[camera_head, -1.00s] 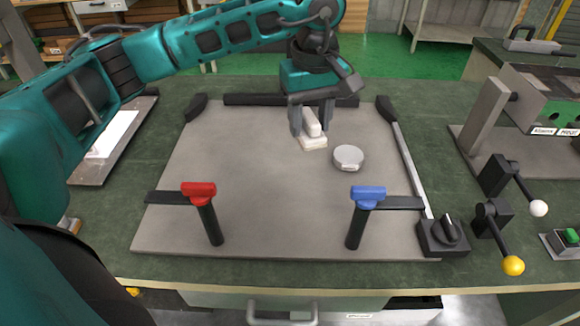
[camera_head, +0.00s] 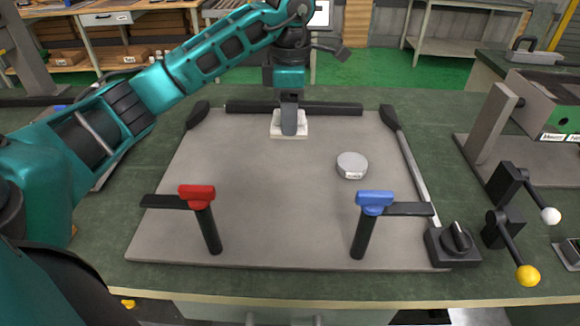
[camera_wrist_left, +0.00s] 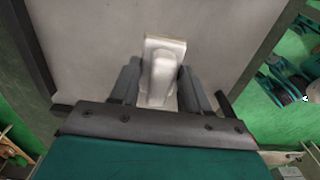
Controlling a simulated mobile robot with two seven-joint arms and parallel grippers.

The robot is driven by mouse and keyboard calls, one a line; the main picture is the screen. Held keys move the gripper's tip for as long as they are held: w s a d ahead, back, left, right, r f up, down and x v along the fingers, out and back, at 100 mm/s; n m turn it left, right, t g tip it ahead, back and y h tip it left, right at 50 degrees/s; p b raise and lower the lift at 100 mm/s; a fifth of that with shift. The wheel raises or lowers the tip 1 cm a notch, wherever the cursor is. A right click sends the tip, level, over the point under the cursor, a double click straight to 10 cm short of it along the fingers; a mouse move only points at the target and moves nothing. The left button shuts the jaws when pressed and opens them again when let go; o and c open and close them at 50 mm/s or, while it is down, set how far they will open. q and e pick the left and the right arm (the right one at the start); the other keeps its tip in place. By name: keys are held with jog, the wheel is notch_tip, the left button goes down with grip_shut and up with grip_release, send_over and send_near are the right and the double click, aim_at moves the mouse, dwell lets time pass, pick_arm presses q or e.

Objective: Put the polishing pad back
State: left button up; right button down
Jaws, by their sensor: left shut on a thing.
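The polishing pad (camera_head: 277,129) is a white block with a raised grip, near the back edge of the grey plate (camera_head: 260,190). My left gripper (camera_head: 289,133) is shut on the pad's grip from above. In the left wrist view the pad (camera_wrist_left: 165,48) sits between the two fingers of the left gripper (camera_wrist_left: 160,88). The pad appears to rest on or just above the plate; I cannot tell which. The gripper hides part of its grip in the head view. My right gripper is not in view.
A round grey disc (camera_head: 352,165) lies on the plate right of the pad. A red-topped clamp (camera_head: 198,197) and a blue-topped clamp (camera_head: 374,203) stand at the front. A black bar (camera_head: 340,108) runs along the back. A knob (camera_head: 456,240) and levers are at right.

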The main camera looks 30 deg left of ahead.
pick_arm(q)
notch_tip(320, 180, down, 12)
jog(key=shift+r, duration=0.2)
jog(key=shift+f, duration=0.1)
jog(key=o, duration=0.9)
jog(key=shift+o, duration=0.2)
notch_tip(320, 180, up, 12)
jog(key=shift+r, duration=0.1)
jog(key=shift+s+d, duration=0.1)
dwell(0.5)
